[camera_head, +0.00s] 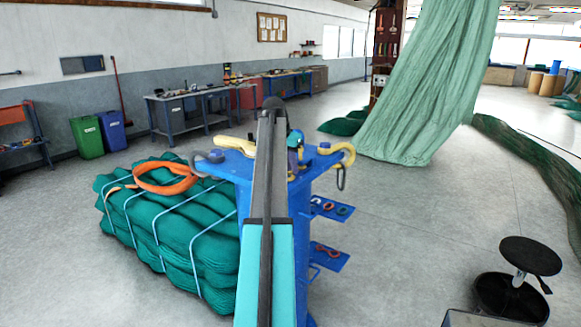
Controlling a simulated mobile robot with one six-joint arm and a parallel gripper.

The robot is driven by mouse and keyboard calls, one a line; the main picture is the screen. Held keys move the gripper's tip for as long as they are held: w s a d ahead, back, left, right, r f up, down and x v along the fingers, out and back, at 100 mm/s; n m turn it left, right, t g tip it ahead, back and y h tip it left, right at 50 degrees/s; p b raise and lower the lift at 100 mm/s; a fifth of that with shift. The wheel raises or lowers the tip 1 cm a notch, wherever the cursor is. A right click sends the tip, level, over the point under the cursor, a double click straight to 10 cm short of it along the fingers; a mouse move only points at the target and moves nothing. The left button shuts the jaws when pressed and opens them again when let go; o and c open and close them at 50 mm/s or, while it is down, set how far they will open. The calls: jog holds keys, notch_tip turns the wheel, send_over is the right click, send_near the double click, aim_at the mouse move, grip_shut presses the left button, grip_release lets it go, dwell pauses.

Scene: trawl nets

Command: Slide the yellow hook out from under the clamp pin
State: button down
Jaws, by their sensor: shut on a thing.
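A blue stand (245,172) with a flat top is in the middle of the head view. A yellow hook (347,152) lies at the right of its top, its curved end out over the right edge. My gripper (294,166) is low over the top, partly hidden behind my own arm, and appears shut on the inner end of this hook. Its fingertips are hard to make out. Another yellow piece (232,143) lies at the back left of the top. I cannot make out the clamp pin for certain.
A grey shackle (209,156) lies on the stand's left, and a dark link (341,178) hangs at its right edge. Small blue shelves (331,208) stick out below. A strapped green net pile (170,225) with an orange sling (165,180) stands left.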

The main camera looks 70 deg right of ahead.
jog(key=shift+w+a, duration=0.1)
jog(key=shift+w, duration=0.05)
jog(key=shift+w+a+p, duration=0.25)
jog(key=shift+w+a, duration=0.05)
jog(key=shift+a, duration=0.65)
jog(key=shift+w+a+p, duration=0.2)
jog(key=shift+w+a, duration=0.1)
jog(key=shift+a, duration=0.65)
jog(key=shift+w+a, duration=0.15)
jog(key=shift+a, duration=1)
jog(key=shift+w+a, duration=0.1)
jog(key=c, duration=1.6)
grip_release()
jog(key=shift+c, duration=0.2)
jog(key=shift+r, duration=0.15)
